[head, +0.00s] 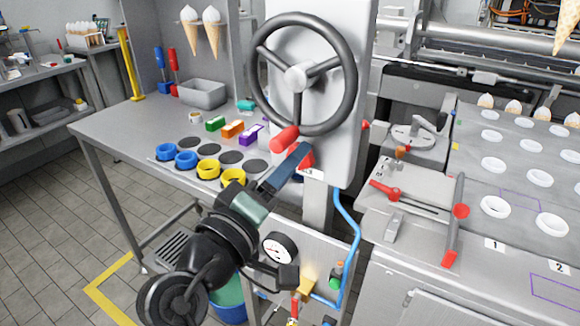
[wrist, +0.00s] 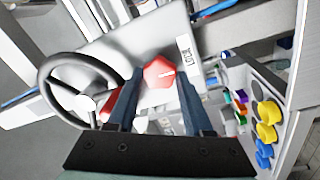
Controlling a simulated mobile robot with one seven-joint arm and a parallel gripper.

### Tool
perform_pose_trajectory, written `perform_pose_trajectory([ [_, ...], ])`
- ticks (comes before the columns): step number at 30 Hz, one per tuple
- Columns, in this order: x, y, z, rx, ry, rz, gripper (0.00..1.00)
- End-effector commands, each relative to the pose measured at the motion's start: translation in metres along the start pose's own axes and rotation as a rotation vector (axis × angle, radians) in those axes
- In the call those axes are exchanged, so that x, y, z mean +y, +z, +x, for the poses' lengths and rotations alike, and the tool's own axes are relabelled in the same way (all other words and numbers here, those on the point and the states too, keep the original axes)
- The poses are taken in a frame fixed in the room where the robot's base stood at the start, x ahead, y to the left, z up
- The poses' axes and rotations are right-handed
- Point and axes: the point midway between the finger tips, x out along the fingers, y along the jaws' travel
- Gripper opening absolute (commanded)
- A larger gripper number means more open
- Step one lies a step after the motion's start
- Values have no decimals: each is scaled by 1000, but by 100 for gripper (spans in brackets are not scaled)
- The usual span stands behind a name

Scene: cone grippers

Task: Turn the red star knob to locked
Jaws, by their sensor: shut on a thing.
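The red star knob (wrist: 158,72) sits on the pale panel in the wrist view, with a short white mark on its face. A white label reading LOCK (wrist: 187,50) is to its upper right. My gripper (wrist: 160,82) has its two dark blue fingers on either side of the knob and is shut on it. In the head view my gripper (head: 301,156) reaches the panel's lower part, below the handwheel. The red knob (head: 306,161) is partly hidden there by the fingers.
A dark handwheel (head: 299,77) with a red handle (head: 285,139) is close above my gripper. Blue and yellow rings (head: 208,169) stand on the bench to the left. A blue pipe (head: 350,240) and a gauge (head: 279,247) are below. A red-handled lever (head: 456,215) is to the right.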

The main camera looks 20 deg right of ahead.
Motion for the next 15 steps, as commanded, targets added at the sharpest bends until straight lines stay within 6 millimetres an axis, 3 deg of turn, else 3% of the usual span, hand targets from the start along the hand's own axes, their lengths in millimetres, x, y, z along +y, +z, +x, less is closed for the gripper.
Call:
perform_pose_trajectory([
  [5, 0, 0, 0, -1, -1, 2, 0],
  [6, 0, 0, 0, -1, -1, 1, 58],
  [9, 0, 0, 0, 0, -1, 1, 76],
  [10, 0, 0, 0, 0, -1, 1, 81],
  [15, 0, 0, 0, 0, 0, 0, 81],
])
